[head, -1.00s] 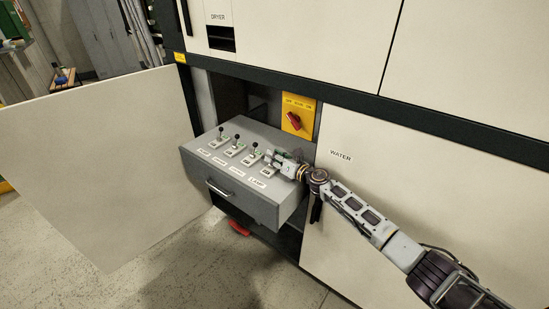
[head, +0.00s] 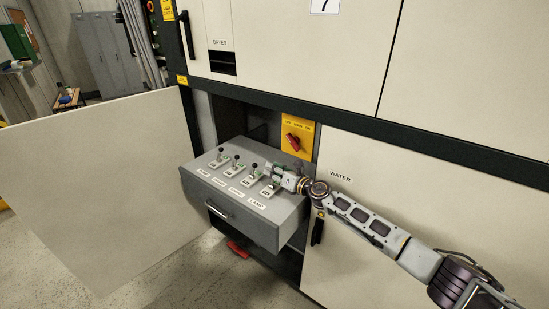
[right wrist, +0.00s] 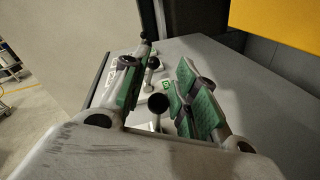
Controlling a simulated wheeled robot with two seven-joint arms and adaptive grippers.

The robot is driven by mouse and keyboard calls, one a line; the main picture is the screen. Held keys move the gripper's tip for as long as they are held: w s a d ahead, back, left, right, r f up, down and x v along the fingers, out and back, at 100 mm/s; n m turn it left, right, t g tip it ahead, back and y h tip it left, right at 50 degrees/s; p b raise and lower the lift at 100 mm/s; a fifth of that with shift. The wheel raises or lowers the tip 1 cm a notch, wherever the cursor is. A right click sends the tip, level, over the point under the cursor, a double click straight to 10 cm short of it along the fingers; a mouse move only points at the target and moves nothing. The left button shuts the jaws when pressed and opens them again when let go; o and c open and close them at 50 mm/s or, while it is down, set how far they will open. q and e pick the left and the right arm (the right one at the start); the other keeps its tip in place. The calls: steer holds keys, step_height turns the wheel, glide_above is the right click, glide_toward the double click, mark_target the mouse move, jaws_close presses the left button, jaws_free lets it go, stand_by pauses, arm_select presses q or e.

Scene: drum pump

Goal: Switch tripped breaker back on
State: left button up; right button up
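A grey pulled-out drawer box (head: 257,222) carries a row of several black-knobbed breaker levers on its top, with white labels along the front. The three levers on the left (head: 237,160) stand clear of my gripper. The rightmost lever (head: 275,182), behind the LAMP label (head: 284,203), is beside my right gripper (head: 274,172) and partly hidden. In the right wrist view, my right gripper (right wrist: 158,92) is open, with green-padded fingers on either side of a black knob (right wrist: 158,103). Gaps show between knob and pads. My left gripper is not in view.
A yellow panel with a red rotary switch (head: 294,142) stands behind the drawer. An open white door (head: 95,190) is on the left, the WATER door (head: 400,225) on the right. A red object (head: 237,249) lies below the drawer.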

steer(key=shift+r, duration=3.05)
steer(key=shift+o, duration=0.5)
